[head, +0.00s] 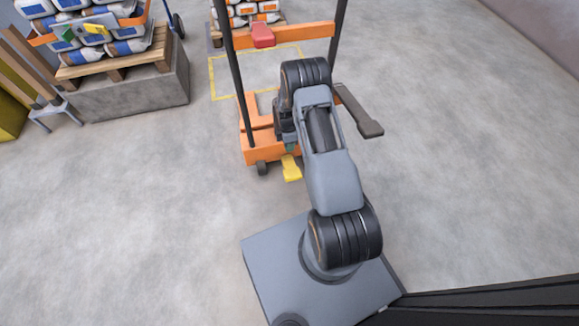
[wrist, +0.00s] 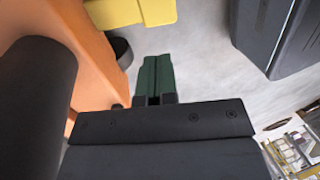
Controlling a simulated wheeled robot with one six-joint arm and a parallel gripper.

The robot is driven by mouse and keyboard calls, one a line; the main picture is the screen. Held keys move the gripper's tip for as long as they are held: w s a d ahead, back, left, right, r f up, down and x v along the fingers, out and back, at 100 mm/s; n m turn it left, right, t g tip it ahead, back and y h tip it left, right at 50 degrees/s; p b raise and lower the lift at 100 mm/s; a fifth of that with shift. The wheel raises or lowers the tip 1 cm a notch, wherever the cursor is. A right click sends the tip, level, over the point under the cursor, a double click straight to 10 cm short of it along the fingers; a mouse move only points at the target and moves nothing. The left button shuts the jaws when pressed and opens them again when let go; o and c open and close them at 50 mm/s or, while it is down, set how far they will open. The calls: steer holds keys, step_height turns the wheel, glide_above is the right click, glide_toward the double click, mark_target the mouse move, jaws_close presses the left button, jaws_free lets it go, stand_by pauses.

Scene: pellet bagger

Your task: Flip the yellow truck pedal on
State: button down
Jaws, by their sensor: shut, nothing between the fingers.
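The yellow pedal (head: 291,168) sticks out low from the near side of the orange truck (head: 270,148), just in front of my arm in the head view. In the wrist view the pedal (wrist: 130,12) is at the top edge, just beyond my fingertips. My gripper (head: 290,149) is mostly hidden by my arm in the head view, with a bit of green finger showing close above the pedal. In the wrist view its green fingers (wrist: 157,80) are together and empty. I cannot tell whether they touch the pedal.
The truck has dark uprights and an orange crossbar with a red part (head: 262,35). A dark lever-like bar (head: 360,112) sticks out right of my arm. A pallet of bags (head: 115,60) stands on a concrete block (head: 130,95) at upper left.

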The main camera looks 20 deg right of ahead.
mark_target(292, 173)
steer(key=b+x, duration=0.5)
steer(key=x, duration=0.9)
steer(key=shift+b, duration=0.3)
